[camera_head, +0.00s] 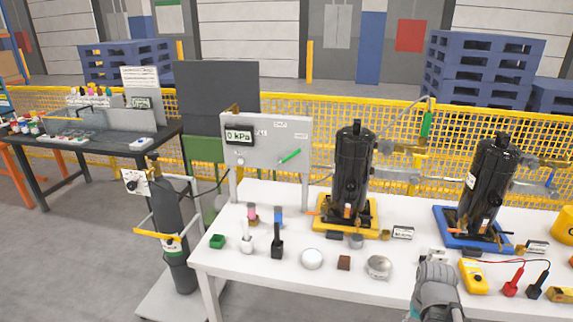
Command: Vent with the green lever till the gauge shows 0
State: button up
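The gauge (238,136) is a dark display on the grey upright panel (265,165) at the back left of the white table, and it reads 0 kPa. The green lever (290,156) is on the same panel, to the right of and below the gauge, slanting up to the right. My gripper (432,257) is at the front right of the table, well to the right of the lever and apart from it. Its fingers are small and partly hidden by its own body, so I cannot tell whether they are open.
Two black compressors stand on a yellow tray (325,224) and a blue tray (450,238). A green part (427,124) hangs by the piping. Small items, including a yellow meter (473,277), line the table front. A gas cylinder (172,225) stands left of the table.

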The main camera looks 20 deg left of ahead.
aim_at(289, 156)
jog(key=k, duration=0.75)
jog(key=u, duration=0.2)
jog(key=i, duration=0.6)
jog(key=u, duration=0.6)
jog(key=i, duration=1.4)
jog(key=z, duration=0.05)
